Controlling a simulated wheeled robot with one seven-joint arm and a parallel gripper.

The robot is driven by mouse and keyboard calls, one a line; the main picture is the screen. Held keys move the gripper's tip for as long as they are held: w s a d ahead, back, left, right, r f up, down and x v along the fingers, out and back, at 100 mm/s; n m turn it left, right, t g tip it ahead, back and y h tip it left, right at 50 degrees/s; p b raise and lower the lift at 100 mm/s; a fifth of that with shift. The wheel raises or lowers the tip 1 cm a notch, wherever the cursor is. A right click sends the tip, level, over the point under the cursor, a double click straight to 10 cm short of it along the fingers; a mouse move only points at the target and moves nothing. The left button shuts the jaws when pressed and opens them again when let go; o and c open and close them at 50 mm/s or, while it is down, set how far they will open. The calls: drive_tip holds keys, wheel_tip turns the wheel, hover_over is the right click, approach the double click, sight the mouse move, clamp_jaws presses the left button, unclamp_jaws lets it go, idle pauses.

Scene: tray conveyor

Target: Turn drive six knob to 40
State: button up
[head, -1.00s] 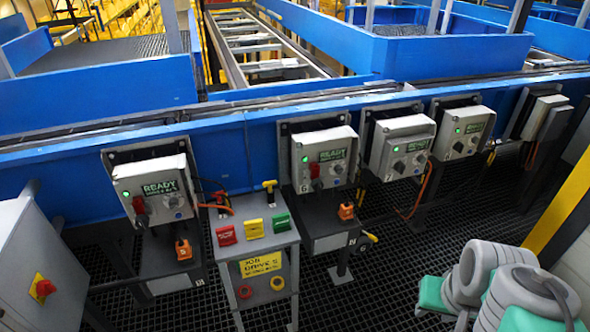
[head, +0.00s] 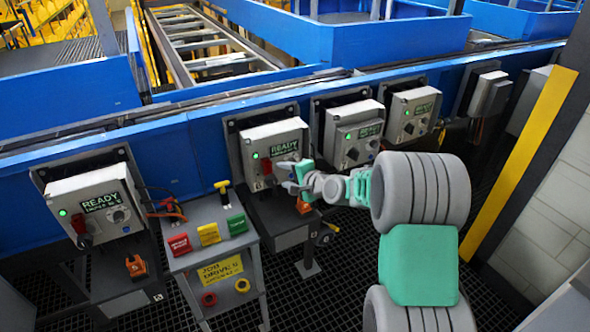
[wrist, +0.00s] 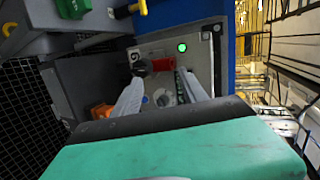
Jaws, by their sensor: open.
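The drive six box (head: 262,135) is a grey panel with a green light, a READY display and a red switch handle (head: 267,166). My gripper (head: 284,176) is open in front of the box's lower right. It hides the knob in the head view. In the wrist view, the drive six box (wrist: 195,58) shows its green light, red handle (wrist: 161,65) and round grey knob (wrist: 165,98). The knob appears between the two open fingers of my gripper (wrist: 161,76). I cannot tell whether they touch it. The knob's setting is too small to read.
Other drive boxes stand left (head: 95,203) and right (head: 355,135) along the blue conveyor frame. A grey stand (head: 207,235) with red, yellow and green blocks is left of drive six. An orange padlock-like piece (head: 303,205) is below the box. A yellow post (head: 520,165) stands right.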

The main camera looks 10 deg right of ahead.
drive_tip(key=w+d+f+m+t, duration=0.55)
drive_tip(key=d+f+m, duration=0.25)
drive_tip(key=m, duration=0.3)
drive_tip(key=x, duration=0.8)
drive_tip(key=shift+w+h+p, duration=0.15)
drive_tip(key=shift+h+p, duration=0.15)
drive_tip(key=shift+h, duration=0.1)
drive_tip(key=shift+c, duration=0.2)
clamp_jaws()
